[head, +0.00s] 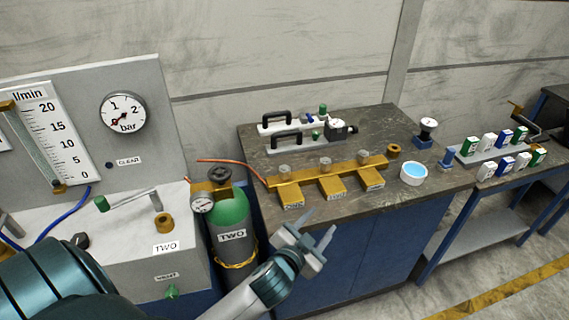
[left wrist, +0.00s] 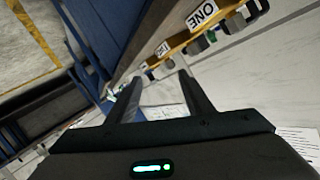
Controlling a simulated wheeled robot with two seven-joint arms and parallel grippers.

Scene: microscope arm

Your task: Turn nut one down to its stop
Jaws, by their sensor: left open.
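A brass manifold (head: 325,173) lies along the front of the dark bench top, with three labelled blocks and clear round caps above them. In the left wrist view, a white label reading ONE (left wrist: 203,15) is on a block of this brass bar (left wrist: 178,42). I cannot pick out nut one for certain in either view. My left gripper (head: 319,224) is open and empty, in front of the bench edge and below the manifold. Its two fingers (left wrist: 160,82) also show apart in the left wrist view, with nothing between them. My right gripper is not in view.
A green cylinder (head: 231,215) marked TWO stands left of my left gripper. A white dish with blue liquid (head: 413,174) and a brass ring (head: 394,150) sit right of the manifold. Handled blocks (head: 300,139) lie behind it. The floor at the lower right is clear.

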